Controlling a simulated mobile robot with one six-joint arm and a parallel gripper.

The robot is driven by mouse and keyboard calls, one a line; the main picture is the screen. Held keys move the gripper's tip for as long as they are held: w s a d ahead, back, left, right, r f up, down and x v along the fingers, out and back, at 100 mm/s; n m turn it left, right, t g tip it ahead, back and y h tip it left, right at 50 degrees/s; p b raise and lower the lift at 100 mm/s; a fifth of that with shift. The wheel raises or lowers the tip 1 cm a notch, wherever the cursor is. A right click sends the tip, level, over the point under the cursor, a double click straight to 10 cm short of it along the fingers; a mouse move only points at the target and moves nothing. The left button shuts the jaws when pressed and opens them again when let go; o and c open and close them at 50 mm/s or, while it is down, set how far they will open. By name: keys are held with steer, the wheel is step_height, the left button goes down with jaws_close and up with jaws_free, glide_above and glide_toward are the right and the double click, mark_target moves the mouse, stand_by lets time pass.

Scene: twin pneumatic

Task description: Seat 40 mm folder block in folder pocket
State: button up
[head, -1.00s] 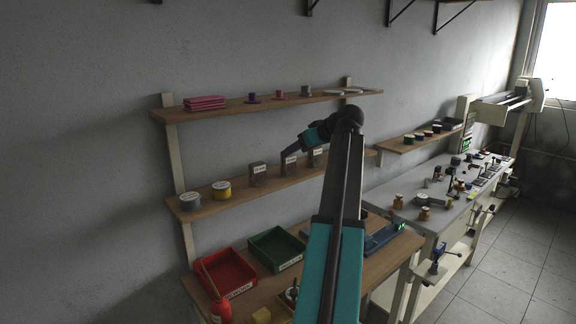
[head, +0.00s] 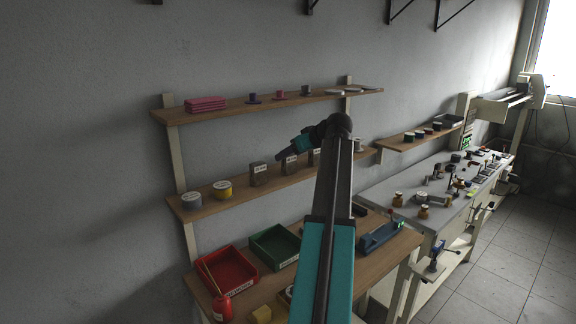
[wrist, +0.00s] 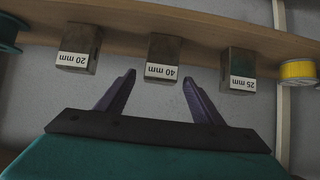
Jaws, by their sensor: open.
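The 40 mm folder block (wrist: 163,50) is a grey metal block with a white label, standing on the middle wooden shelf. It also shows in the head view (head: 290,166), partly behind my gripper (head: 281,155). In the wrist view my gripper (wrist: 159,79) is open and empty. Its two dark fingers point toward the 40 mm block, one to each side of its label in the picture, with the fingertips seeming just short of it. The labels appear upside down there. I cannot make out the folder pocket in these frames.
The 20 mm block (wrist: 80,48) and 25 mm block (wrist: 239,68) flank it with gaps between. A yellow spool (wrist: 298,72) stands beyond the 25 mm block. Below are a red tray (head: 228,270), a green tray (head: 278,246) and a blue device (head: 380,236) on the bench.

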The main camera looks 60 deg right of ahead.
steer(key=shift+c, duration=0.4)
steer(key=c, duration=1.2)
steer(key=shift+r, duration=0.15)
steer(key=shift+r+b, duration=0.85)
steer(key=shift+r, duration=0.85)
steer(key=shift+s+a+r+b, duration=0.25)
steer(key=shift+s+a+b, duration=0.4)
steer(key=shift+s+a, duration=1.2)
steer(key=shift+s+a+r+b, duration=0.2)
steer(key=shift+s+a+b, duration=0.8)
steer(key=shift+s, duration=1.5)
steer(key=shift+s+a+r+b, duration=0.25)
steer(key=shift+s+a+b, duration=0.1)
steer(key=shift+s+a, duration=1.65)
steer(key=shift+s+d, duration=0.15)
steer(key=shift+d, duration=0.05)
